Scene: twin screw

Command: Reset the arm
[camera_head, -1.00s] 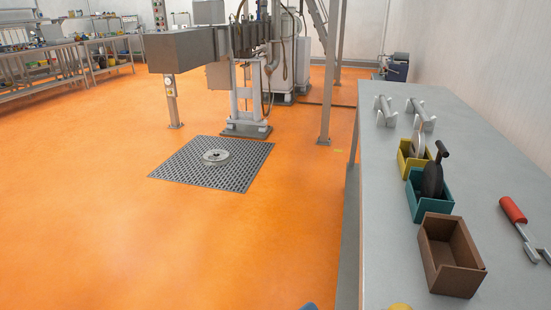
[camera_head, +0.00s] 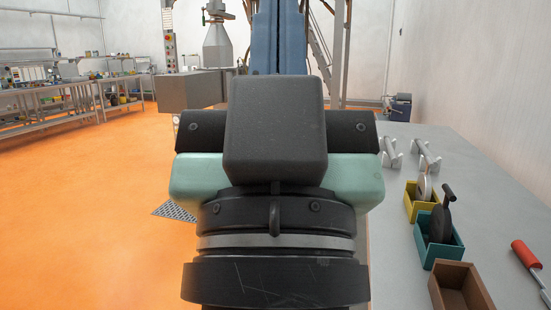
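My gripper (camera_head: 278,15) stands upright in the middle of the head view, close to the camera. Its pale green body (camera_head: 352,182) and black wrist rings fill the lower middle. A dark grey block covers the middle of the body and the base of the fingers. Above it, two blue fingers stand side by side with only a thin dark seam between them. They look shut, with nothing seen between them. The fingertips run to the top edge of the picture.
The grey table (camera_head: 388,225) at the right bears yellow (camera_head: 410,207), teal (camera_head: 428,254) and brown (camera_head: 466,284) boxes, metal stands and a red-handled tool (camera_head: 524,255). Machinery (camera_head: 190,92) stands behind my arm. Orange floor (camera_head: 90,220) at the left is clear.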

